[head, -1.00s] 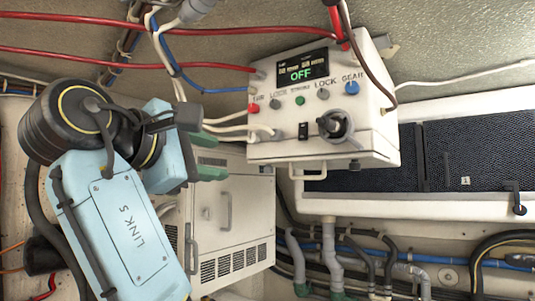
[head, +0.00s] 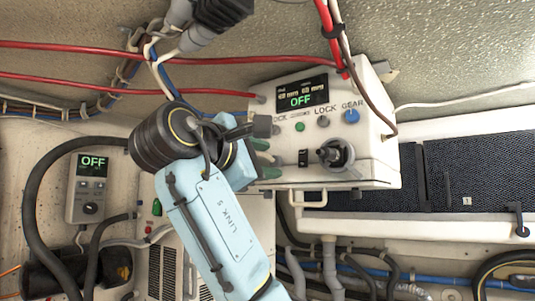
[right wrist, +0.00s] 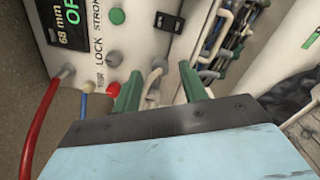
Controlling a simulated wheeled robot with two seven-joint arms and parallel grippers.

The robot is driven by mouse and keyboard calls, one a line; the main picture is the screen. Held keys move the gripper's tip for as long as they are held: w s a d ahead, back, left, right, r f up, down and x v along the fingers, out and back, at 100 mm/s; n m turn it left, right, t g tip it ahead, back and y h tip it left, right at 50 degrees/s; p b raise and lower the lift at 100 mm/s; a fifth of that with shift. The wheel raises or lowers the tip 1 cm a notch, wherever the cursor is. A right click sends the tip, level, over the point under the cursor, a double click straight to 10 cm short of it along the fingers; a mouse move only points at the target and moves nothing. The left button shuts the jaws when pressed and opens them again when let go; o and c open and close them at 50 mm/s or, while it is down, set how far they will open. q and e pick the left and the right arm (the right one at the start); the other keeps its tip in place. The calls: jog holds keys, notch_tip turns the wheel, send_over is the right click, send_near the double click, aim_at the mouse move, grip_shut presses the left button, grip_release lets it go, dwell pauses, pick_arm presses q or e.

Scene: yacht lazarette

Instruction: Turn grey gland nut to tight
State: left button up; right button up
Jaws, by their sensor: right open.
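My right gripper (head: 268,160) is open at the left side of a white control box (head: 375,110). Its green fingers (right wrist: 160,88) show in the right wrist view, one on each side of a pale grey fitting (right wrist: 156,72) with a light cable. This fitting looks like the gland nut, but its turn position cannot be told. It sits between the fingers with gaps visible. In the head view my right gripper hides it. A larger grey round part with a dark centre (head: 335,154) is on the box front. My left gripper is not in view.
The box carries an OFF display (head: 302,95) and several buttons, including a blue one (head: 351,117). A red cable (right wrist: 45,115) enters beside the gripper in the wrist view. Hoses and pipes run below the box. A small second panel (head: 88,188) stands at left.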

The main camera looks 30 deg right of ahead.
jog(key=shift+w+d, duration=0.2)
jog(key=shift+d, duration=0.35)
grip_shut()
